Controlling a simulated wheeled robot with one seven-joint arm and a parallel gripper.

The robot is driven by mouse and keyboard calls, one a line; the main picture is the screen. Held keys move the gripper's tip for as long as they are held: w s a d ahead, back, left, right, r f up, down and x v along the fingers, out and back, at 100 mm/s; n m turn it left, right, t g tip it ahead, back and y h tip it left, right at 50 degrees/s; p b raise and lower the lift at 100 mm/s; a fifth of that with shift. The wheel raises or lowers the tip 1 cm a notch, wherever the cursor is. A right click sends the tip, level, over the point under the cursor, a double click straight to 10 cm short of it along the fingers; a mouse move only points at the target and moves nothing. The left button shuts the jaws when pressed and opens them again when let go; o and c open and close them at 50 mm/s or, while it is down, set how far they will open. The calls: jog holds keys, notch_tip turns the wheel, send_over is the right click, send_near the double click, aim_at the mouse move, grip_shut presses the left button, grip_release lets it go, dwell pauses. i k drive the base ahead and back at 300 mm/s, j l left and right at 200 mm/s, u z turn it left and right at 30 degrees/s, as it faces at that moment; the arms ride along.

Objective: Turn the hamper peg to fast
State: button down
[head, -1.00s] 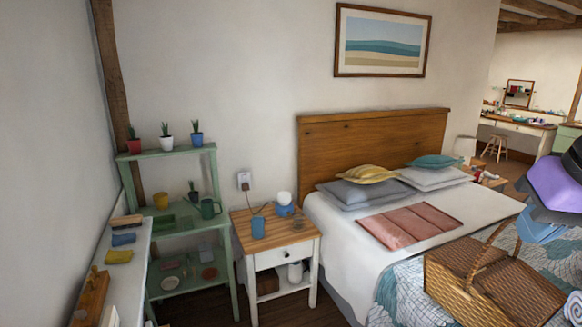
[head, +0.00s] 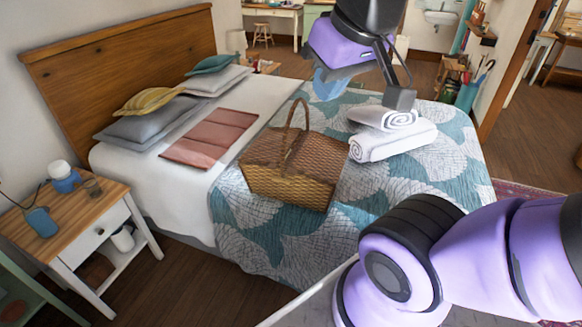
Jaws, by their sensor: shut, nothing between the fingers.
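The wicker hamper (head: 290,180) stands on the bed, with two woven lids that look closed and an arched handle upright over the middle. Its peg is too small to make out in the head view, so I cannot tell how it is turned. My gripper (head: 399,99) is above the far right of the hamper in the picture, apart from it. It is shut and empty, and its fingers show only as a small dark shape.
Rolled white towels (head: 393,140) lie on the bed right of the hamper. A folded pink cloth (head: 210,138) and pillows (head: 150,122) lie to its left. A nightstand (head: 85,225) stands at the left. Bare floor (head: 175,270) shows before the bed.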

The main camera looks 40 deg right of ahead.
aim_at(278, 179)
jog(key=i+j+z, duration=0.25)
jog(key=z, duration=0.15)
jog(key=i+j+z, duration=0.7)
jog(key=z, duration=0.15)
jog(key=i+j+z, duration=0.2)
jog(key=j+z, duration=0.25)
jog(key=j, duration=0.2)
jog(key=z, duration=0.2)
jog(key=l, duration=0.8)
jog(key=k+l, duration=0.1)
jog(key=l, duration=1.55)
jog(key=l+u, duration=0.2)
jog(key=u, duration=0.2)
jog(key=k+l+u, duration=0.1)
jog(key=u, duration=0.35)
jog(key=k+l+u, duration=0.1)
jog(key=u, duration=0.3)
jog(key=l, duration=0.1)
